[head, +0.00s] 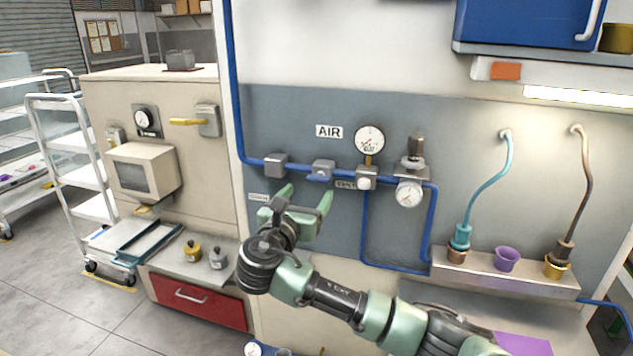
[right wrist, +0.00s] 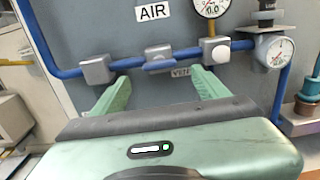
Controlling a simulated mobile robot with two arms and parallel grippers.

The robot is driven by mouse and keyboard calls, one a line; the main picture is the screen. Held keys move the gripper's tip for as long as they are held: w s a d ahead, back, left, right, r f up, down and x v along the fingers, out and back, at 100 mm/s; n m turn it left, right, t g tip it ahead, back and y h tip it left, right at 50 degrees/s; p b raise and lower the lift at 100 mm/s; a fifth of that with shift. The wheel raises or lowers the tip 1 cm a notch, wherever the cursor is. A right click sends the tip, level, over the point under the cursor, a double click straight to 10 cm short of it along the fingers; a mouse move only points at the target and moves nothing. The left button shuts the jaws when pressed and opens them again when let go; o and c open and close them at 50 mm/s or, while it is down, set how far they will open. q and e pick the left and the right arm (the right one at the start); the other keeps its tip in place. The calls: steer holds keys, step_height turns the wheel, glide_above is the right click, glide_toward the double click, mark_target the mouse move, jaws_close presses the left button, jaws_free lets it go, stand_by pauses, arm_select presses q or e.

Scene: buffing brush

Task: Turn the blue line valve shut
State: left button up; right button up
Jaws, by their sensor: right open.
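The blue line (head: 347,172) runs along the grey panel below the AIR sign. A grey valve body with a blue handle (head: 320,172) sits on it, between a grey block and a white-knobbed fitting; the handle lies along the line. In the right wrist view the valve (right wrist: 158,60) shows between and beyond the fingertips. My right gripper (head: 306,195) is open and empty, just below and in front of the valve, its fingers pointing at the panel. It appears apart from the handle. My left gripper is not in view.
A round gauge (head: 369,139) and a regulator with a second gauge (head: 409,193) stand right of the valve. A grey block (head: 276,163) is on the line to the left. A shelf (head: 500,272) with cups and hoses juts out at lower right.

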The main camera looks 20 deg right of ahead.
mark_target(317, 181)
steer(key=p+x, duration=0.2)
steer(key=x, duration=0.4)
steer(key=shift+w+d, duration=0.4)
steer(key=shift+w, duration=0.2)
steer(key=shift+f, duration=0.1)
steer(key=c, duration=1.4)
